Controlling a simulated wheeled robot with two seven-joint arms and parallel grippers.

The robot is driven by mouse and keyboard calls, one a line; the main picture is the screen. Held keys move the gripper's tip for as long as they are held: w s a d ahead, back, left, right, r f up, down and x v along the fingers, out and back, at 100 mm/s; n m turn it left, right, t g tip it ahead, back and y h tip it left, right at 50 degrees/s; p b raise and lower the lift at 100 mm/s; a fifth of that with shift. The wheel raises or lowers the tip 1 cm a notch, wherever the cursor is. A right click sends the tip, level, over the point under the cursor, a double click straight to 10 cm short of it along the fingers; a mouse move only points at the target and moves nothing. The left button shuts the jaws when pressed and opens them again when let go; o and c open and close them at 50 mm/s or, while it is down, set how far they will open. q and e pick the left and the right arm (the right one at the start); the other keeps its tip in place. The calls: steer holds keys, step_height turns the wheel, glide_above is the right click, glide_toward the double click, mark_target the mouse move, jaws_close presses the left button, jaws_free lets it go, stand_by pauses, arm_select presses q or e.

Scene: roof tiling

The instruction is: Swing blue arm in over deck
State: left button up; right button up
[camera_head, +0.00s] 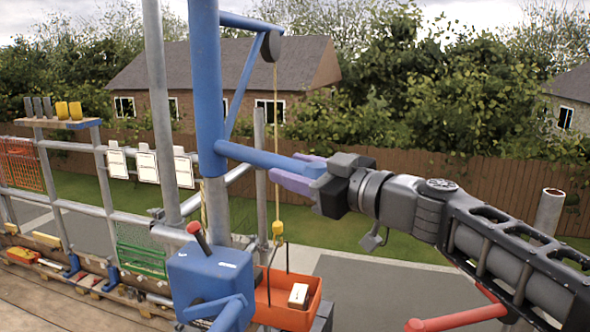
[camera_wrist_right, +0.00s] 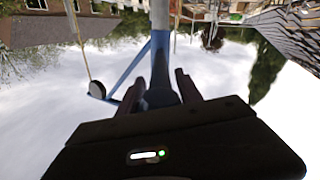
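The blue hoist has an upright post (camera_head: 207,80) with a jib at the top carrying a pulley (camera_head: 271,46). A lower blue bar (camera_head: 255,157) sticks out from the post to the right. My right gripper (camera_head: 296,170) is at the free end of this bar, its purple fingers on either side of it. In the right wrist view the blue bar (camera_wrist_right: 161,85) lies between the two fingers, with gaps showing, so the gripper looks open around it. An orange tray (camera_head: 287,300) hangs from the rope's yellow hook (camera_head: 277,229), outside the scaffold rail. My left gripper is out of view.
A blue winch box (camera_head: 210,280) with a red-gripped lever stands below the post. Grey scaffold poles (camera_head: 156,100) and rails are close on the left. The wooden deck (camera_head: 60,305) is at lower left. A red bar (camera_head: 460,319) shows at lower right.

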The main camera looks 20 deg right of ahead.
jaws_close()
stand_by(0.6)
